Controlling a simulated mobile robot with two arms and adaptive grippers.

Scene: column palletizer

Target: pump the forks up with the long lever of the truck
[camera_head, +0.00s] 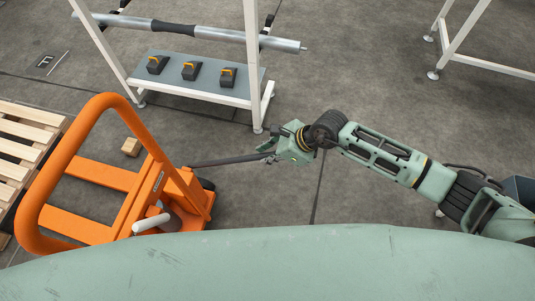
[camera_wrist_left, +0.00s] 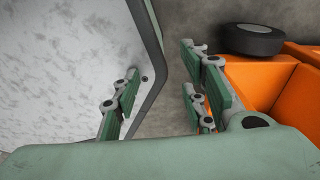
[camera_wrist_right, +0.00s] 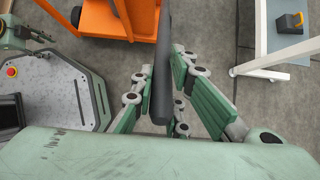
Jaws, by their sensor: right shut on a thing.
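The orange pallet truck (camera_head: 160,190) stands at the left in the head view, with its tall looped handle (camera_head: 36,190). Its long dark lever (camera_head: 225,160) sticks out to the right from the truck's body, nearly level. My right gripper (camera_head: 272,156) is shut on the lever near its outer end. In the right wrist view the lever (camera_wrist_right: 163,70) runs between the fingers of the right gripper (camera_wrist_right: 164,95). My left gripper (camera_wrist_left: 162,90) is open and empty in the left wrist view, beside the truck's orange body (camera_wrist_left: 260,85) and a dark wheel (camera_wrist_left: 250,40). The head view does not show it.
A wooden pallet (camera_head: 25,140) lies at the far left, and a small wooden block (camera_head: 131,147) is on the floor by the truck. A white rack (camera_head: 190,92) with several black-and-yellow items stands behind. Floor right of the rack is clear up to another white frame (camera_head: 490,68).

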